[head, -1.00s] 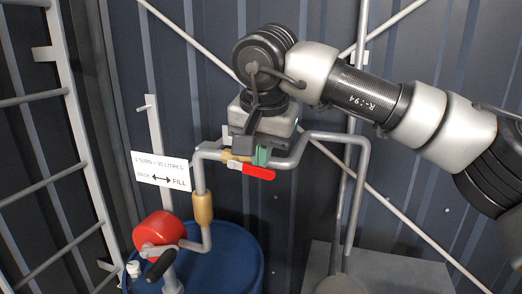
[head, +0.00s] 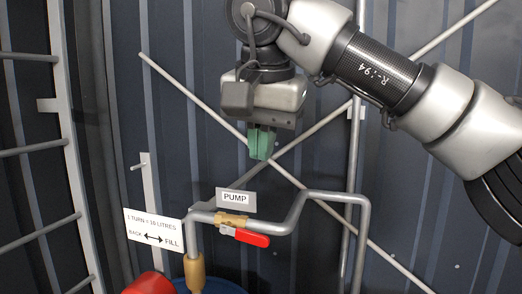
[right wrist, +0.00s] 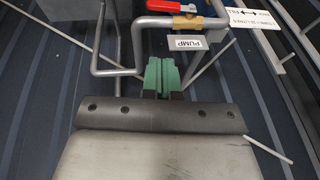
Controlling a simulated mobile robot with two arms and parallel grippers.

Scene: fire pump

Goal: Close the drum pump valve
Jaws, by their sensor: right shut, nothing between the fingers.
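The drum pump valve has a brass body (head: 231,221) on the grey pipe and a red lever handle (head: 252,238). The handle points right and slightly down, roughly along the horizontal pipe run. In the right wrist view the brass body (right wrist: 187,22) and part of the red handle (right wrist: 162,6) show at the top. My right gripper (head: 261,156) hangs above the valve, apart from it. Its green fingers are together and empty, also in the right wrist view (right wrist: 162,62). My left gripper is in neither view.
A PUMP label (head: 236,198) stands just above the valve. A turn-and-fill sign (head: 153,229) is left of it. The grey pipe (head: 335,197) bends down at the right. A red pump part (head: 150,284) shows at the bottom. A ladder (head: 66,150) is at the left.

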